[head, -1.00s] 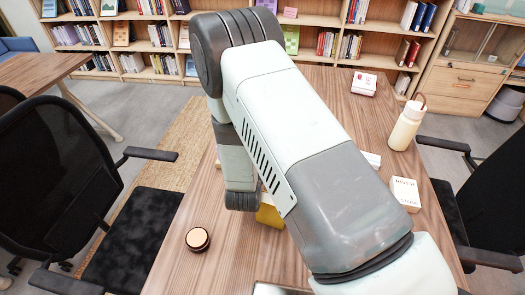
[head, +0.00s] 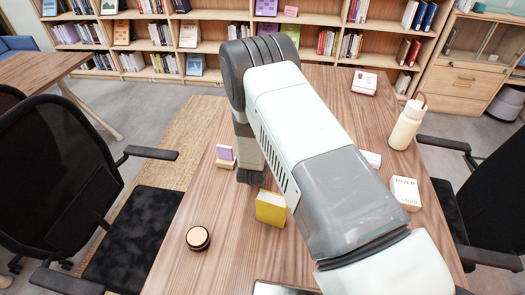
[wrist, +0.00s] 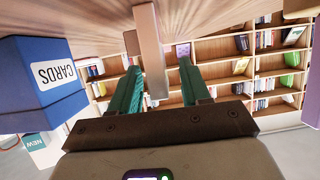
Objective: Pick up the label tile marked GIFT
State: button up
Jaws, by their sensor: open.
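No tile with a readable GIFT mark shows in either view. In the wrist view my gripper (wrist: 158,90) is open, with its two teal fingers spread. A plain pale wooden piece (wrist: 149,45) stands beyond and partly between the fingers, and no lettering shows on its visible face. In the head view my arm hides the fingertips. A purple tile on a pale base (head: 225,155) stands just left of my wrist, and its marking is too small to read.
A blue box labelled CARDS (wrist: 45,80) is left of my fingers in the wrist view. On the table are a yellow block (head: 270,208), a round dark tin (head: 198,238), a cream bottle (head: 406,126), a white box (head: 405,192) and a red-and-white box (head: 364,83). The table's left front is mostly clear.

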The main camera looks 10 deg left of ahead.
grip_shut()
